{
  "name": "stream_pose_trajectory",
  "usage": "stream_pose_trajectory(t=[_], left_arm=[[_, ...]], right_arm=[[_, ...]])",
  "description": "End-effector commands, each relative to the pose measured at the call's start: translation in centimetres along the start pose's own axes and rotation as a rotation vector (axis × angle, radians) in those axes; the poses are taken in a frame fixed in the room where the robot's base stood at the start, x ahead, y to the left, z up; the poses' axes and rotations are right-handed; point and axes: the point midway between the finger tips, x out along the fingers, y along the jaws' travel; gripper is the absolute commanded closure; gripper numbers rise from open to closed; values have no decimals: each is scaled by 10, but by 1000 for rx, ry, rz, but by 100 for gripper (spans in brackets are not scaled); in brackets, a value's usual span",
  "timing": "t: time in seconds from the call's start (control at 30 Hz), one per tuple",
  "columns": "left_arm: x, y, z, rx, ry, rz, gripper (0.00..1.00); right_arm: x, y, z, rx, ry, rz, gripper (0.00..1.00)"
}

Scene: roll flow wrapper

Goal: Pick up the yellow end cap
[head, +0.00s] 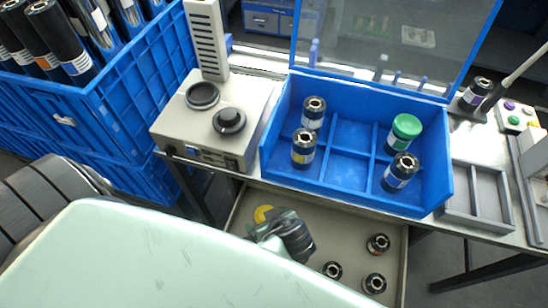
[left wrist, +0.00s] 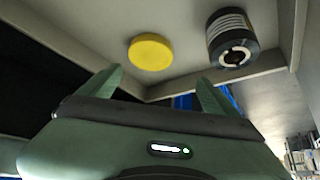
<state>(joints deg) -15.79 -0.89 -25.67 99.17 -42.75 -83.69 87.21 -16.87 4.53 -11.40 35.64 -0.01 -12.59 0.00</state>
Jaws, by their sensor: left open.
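The yellow end cap (head: 263,214) is a flat round disc lying on the beige lower tray, near its left side in the head view. In the left wrist view the yellow end cap (left wrist: 150,52) lies ahead of my left gripper (left wrist: 160,85), above and between its fingertips. The two fingers are spread apart with nothing between them. In the head view my left gripper (head: 268,229) is just in front of the cap, and my arm's pale cover hides part of the tray. My right gripper is not in view.
A black roll (left wrist: 232,38) stands right of the cap, close to the tray wall (left wrist: 285,40). Several more black rolls, such as this one (head: 378,243), stand in the lower tray. A blue compartment bin (head: 345,168) with rolls and a green-capped roll (head: 404,130) sits above on the table.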

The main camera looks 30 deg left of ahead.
Motion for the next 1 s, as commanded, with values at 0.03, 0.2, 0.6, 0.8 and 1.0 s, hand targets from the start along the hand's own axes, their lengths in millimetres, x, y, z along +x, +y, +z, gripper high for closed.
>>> stream_pose_trajectory(t=[0.03,0.2,0.6,0.8,1.0], left_arm=[[-8,6,9,-4,-24,12,8],[-2,9,16,-5,-40,20,8],[52,10,11,-4,-39,18,8],[64,10,12,-6,-41,20,8],[64,10,12,-6,-42,20,14]], right_arm=[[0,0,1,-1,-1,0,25],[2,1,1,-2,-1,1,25],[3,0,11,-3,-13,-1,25],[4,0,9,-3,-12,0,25],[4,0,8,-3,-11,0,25]])
